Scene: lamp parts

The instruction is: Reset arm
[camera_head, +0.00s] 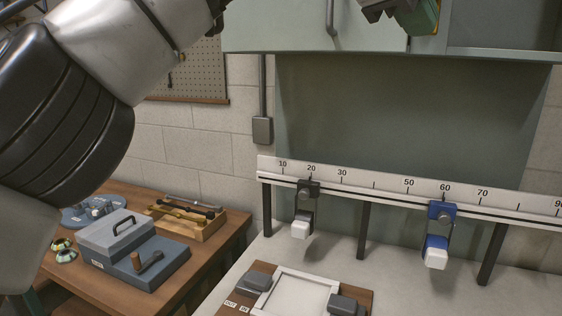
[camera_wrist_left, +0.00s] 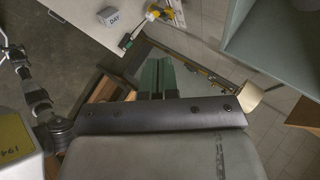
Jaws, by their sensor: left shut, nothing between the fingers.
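My left arm (camera_head: 110,50) comes in from the left of the head view and rises to the top edge. In the left wrist view, my left gripper (camera_wrist_left: 157,72) shows as two green fingers close together beyond a dark bar. It is shut and empty. A dark grey and green part (camera_head: 405,14) is cut off by the top edge of the head view; I cannot tell for sure what it belongs to. My right gripper is not in view.
A white bench holds a numbered rail (camera_head: 375,182) with a black clamp (camera_head: 306,192) and a blue clamp (camera_head: 438,236). A white frame (camera_head: 300,293) lies in front. A wooden table (camera_head: 218,236) holds a grey-blue box (camera_head: 118,235) and a tool tray (camera_head: 185,222). A cabinet (camera_head: 300,30) hangs above.

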